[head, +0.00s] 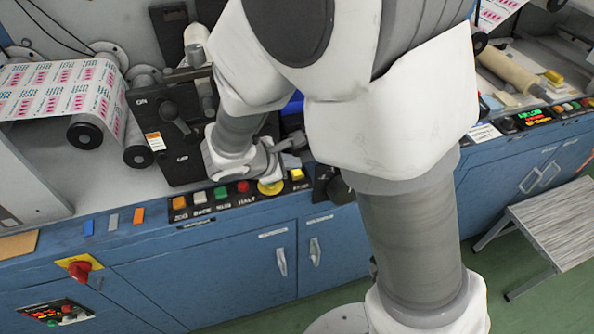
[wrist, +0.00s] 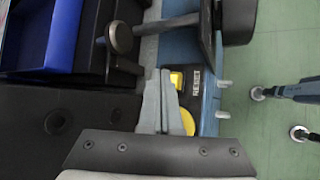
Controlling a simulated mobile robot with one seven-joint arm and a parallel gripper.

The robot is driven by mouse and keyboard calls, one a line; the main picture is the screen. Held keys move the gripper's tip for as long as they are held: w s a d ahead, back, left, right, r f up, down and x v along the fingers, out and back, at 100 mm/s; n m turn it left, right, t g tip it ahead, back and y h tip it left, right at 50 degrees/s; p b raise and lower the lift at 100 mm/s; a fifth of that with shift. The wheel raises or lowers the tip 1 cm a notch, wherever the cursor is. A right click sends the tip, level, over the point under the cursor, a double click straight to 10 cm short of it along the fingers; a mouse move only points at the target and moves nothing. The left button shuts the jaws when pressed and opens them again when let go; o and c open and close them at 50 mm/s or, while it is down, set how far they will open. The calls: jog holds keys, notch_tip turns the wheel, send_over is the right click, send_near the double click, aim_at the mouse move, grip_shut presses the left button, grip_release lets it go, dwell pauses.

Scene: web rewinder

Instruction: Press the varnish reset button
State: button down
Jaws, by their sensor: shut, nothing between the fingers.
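A square yellow button (head: 297,174) sits at the right end of a black button strip on the blue cabinet's top edge. In the wrist view the yellow button (wrist: 177,80) shows just right of my fingertips, beside a small label (wrist: 196,84) that seems to read RESET. I cannot make out the word varnish. My gripper (head: 292,145) is shut and empty, above and behind the strip's right end. In the wrist view its closed fingers (wrist: 159,74) partly cover a round yellow plate (wrist: 187,122). I see no clear contact with the button.
Orange (head: 179,203), white (head: 199,197), green (head: 221,193) and red (head: 243,187) buttons line the strip to the left. A black panel with a lever (head: 176,117) stands behind. A blue bin (wrist: 48,35) is at the wrist view's upper left. A step stool (head: 555,225) stands right.

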aim_at(293, 175)
jog(key=shift+f, duration=0.15)
jog(key=shift+f+b, duration=0.3)
jog(key=shift+b, duration=0.3)
jog(key=shift+f+b, duration=0.5)
jog(key=shift+b, duration=0.05)
dwell(0.5)
jog(key=shift+r, duration=0.15)
dwell(0.3)
jog(key=shift+r+p, duration=0.65)
jog(key=shift+r, duration=0.15)
jog(key=shift+r+p, duration=1.85)
jog(key=shift+r, duration=0.6)
